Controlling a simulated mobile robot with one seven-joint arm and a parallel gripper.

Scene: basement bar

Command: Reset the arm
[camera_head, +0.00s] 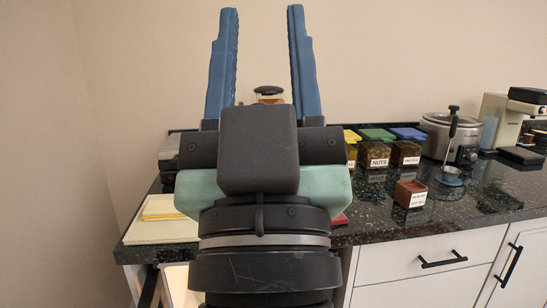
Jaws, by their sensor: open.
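My gripper (263,65) stands upright in the middle of the head view, with its two blue fingers pointing up in front of the wall. The fingers are wide apart and nothing is between them at their tips. My dark wrist and a pale green part of my arm rise in front of the counter and hide its middle. The knob and top of a jar (268,92) show behind the lower part of the fingers.
The dark speckled counter (385,220) holds several lidded containers, including one labelled NUTS (376,152). A small red-brown box (410,194), a ladle (450,172), a slow cooker (462,135) and a coffee machine (520,125) stand right. A pale board (150,232) lies left.

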